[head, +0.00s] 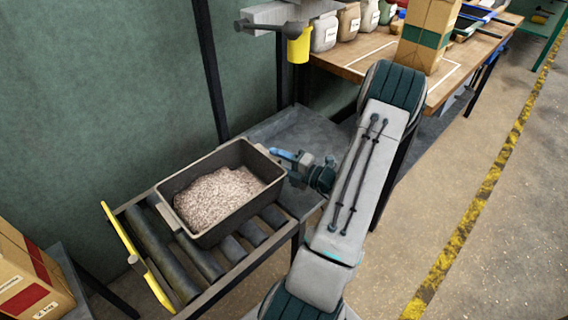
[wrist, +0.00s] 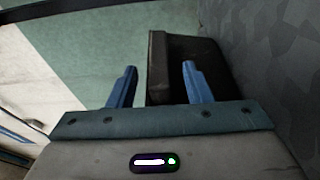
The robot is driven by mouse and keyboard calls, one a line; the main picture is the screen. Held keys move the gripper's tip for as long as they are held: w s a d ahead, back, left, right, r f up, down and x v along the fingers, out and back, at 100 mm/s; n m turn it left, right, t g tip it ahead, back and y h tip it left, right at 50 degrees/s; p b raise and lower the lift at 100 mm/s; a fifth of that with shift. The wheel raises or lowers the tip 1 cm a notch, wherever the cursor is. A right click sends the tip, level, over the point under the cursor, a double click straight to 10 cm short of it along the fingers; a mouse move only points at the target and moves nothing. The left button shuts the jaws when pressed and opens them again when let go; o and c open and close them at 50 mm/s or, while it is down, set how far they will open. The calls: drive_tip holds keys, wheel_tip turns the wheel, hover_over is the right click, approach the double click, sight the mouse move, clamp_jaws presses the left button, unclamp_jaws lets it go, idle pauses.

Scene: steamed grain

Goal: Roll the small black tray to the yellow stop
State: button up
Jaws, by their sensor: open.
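The small black tray (head: 200,239) holds pale brownish grain and sits on the roller conveyor (head: 205,262). The yellow stop (head: 136,258) is a bar across the conveyor's left end, with bare rollers between it and the tray. My gripper (head: 277,153) is open with blue fingers, just beyond the tray's right end. In the wrist view the tray's dark end (wrist: 172,58) shows beyond and between the spread fingers (wrist: 159,68). I cannot tell whether the fingers touch the tray. The tray's far end is hidden in the wrist view.
A grey plate (head: 290,127) lies behind the tray, with a yellow spout (head: 299,46) overhead. A green wall (head: 110,100) runs along the back. A box (head: 30,275) is at lower left.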

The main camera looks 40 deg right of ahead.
drive_tip(key=shift+c, duration=0.3)
clamp_jaws()
idle(1.2)
drive_tip(key=shift+s+a+p, duration=0.25)
drive_tip(key=shift+a+p, duration=0.05)
drive_tip(key=shift+a, duration=0.85)
drive_tip(key=shift+s+a+p, duration=0.2)
drive_tip(key=shift+a+p, duration=0.05)
drive_tip(key=shift+a, duration=0.85)
drive_tip(key=shift+s+a+p, duration=0.25)
drive_tip(key=shift+a+p, duration=0.05)
drive_tip(key=shift+a, duration=1.05)
drive_tip(key=shift+s+a, duration=0.25)
drive_tip(key=shift+a, duration=0.85)
drive_tip(key=shift+o, duration=0.3)
unclamp_jaws()
